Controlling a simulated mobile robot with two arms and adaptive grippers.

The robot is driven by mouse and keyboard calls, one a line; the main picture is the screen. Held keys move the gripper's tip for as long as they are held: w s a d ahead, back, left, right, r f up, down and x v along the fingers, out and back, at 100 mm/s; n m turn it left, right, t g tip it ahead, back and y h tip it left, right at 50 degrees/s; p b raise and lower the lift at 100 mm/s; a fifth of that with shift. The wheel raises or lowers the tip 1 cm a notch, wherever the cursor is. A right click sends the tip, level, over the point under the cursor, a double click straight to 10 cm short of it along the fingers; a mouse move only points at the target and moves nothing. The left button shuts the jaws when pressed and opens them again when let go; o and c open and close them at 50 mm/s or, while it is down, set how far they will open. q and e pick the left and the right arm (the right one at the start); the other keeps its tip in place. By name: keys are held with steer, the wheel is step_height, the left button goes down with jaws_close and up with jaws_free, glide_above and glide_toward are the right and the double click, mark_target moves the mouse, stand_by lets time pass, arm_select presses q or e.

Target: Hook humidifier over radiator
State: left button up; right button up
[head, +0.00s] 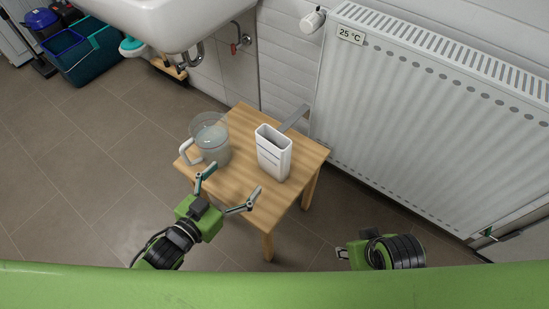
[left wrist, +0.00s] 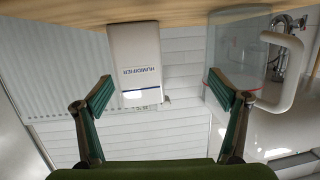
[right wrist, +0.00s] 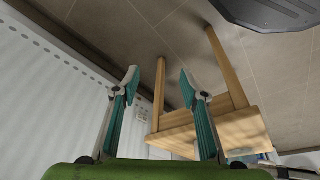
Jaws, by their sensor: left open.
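The white humidifier (head: 273,153) stands upright on a small wooden table, with an open top and a grey hook strip (head: 294,118) reaching out behind it towards the radiator. Its lettered face shows upside down in the left wrist view (left wrist: 137,62). The white radiator (head: 430,120) hangs on the wall at right and also shows in the right wrist view (right wrist: 50,95). My left gripper (head: 232,180) is open and empty, in front of the humidifier and apart from it. My right gripper (right wrist: 158,76) is open and empty, low beside the table; the head view shows only part of it.
A clear jug (head: 212,140) with a white handle stands on the wooden table (head: 245,120), left of the humidifier. A sink (head: 165,20) overhangs at the back left. A thermostat knob (head: 313,20) sits at the radiator's upper left.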

mark_target(268, 150)
arm_select(q)
steer(key=w+d+r+h, duration=0.1)
steer(key=d, duration=0.1)
steer(key=w+d+r+m+h+b, duration=0.1)
steer(key=w+d, duration=0.1)
steer(key=w+d+r+m+h, duration=0.1)
steer(key=d+h, duration=0.1)
steer(key=d, duration=0.1)
steer(key=shift+w, duration=0.2)
steer(key=x, duration=0.2)
steer(key=b+x, duration=0.1)
steer(key=x, duration=0.2)
steer(key=shift+w+d+r, duration=0.2)
steer(key=shift+r, duration=0.2)
arm_select(e)
steer(key=v, duration=0.2)
steer(key=shift+s+d+r, duration=0.1)
steer(key=shift+s+r, duration=0.15)
arm_select(q)
steer(key=c, duration=1.9)
steer(key=shift+r, duration=0.15)
steer(key=shift+c, duration=1.4)
steer(key=shift+r, duration=0.1)
